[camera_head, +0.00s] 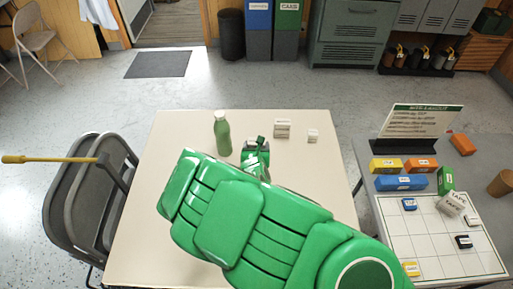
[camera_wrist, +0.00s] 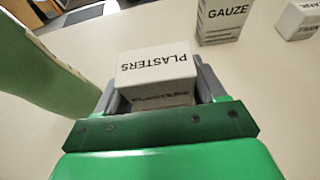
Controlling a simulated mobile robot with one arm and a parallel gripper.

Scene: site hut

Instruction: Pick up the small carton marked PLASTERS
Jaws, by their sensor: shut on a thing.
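The small white carton marked PLASTERS (camera_wrist: 156,72) is between the two fingers of my gripper (camera_wrist: 156,92) in the wrist view. The fingers press on its left and right sides, and its lettering reads on the top and on the side facing me. In the head view my gripper (camera_head: 258,155) is over the far half of the beige table (camera_head: 165,135), and my green arm hides much of the near half. The carton shows there only as a small pale patch at the fingers. I cannot tell whether the carton touches the table.
A green bottle (camera_head: 222,135) stands close left of my gripper. A white GAUZE carton (camera_wrist: 222,22) and a smaller white box (camera_wrist: 298,20) stand to the right. A side table (camera_head: 440,250) at right holds coloured boxes and a sign (camera_head: 420,122). Folding chairs (camera_head: 85,195) stand left.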

